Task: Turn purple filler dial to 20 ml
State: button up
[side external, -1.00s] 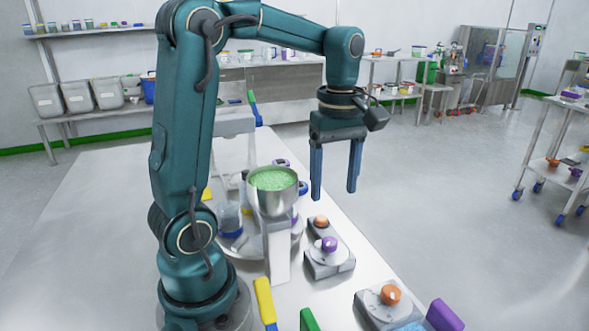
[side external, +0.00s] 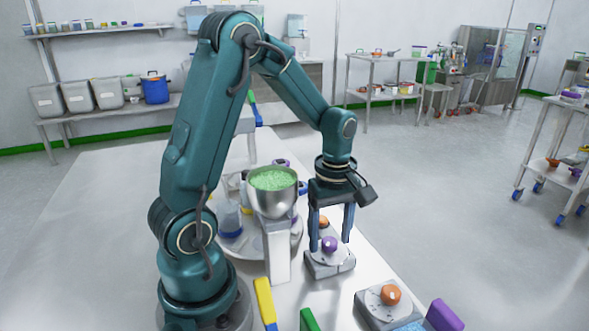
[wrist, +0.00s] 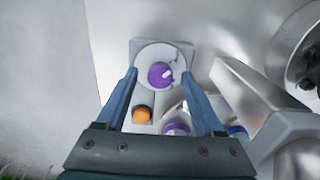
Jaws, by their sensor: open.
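The purple dial (side external: 329,244) is a round knob on a pale disc atop a grey base block (side external: 330,264) near the table's right edge. In the wrist view the purple dial (wrist: 160,75) shows a white pointer mark aimed to the lower right; the scale marks are too small to read. My gripper (side external: 330,243) points down with its blue fingers apart, one on either side of the dial. In the wrist view the open fingertips (wrist: 158,72) flank the disc, with nothing held between them.
A small orange knob (wrist: 142,113) sits close to the purple dial's base. Another orange dial (side external: 390,294) stands at the front right. A steel hopper of green granules (side external: 273,180) is just left of my gripper. Yellow and green handles lie at the table front.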

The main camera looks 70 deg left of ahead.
grip_shut()
jog(key=m, duration=1.1)
jog(key=shift+m, duration=0.4)
dwell(0.5)
grip_release()
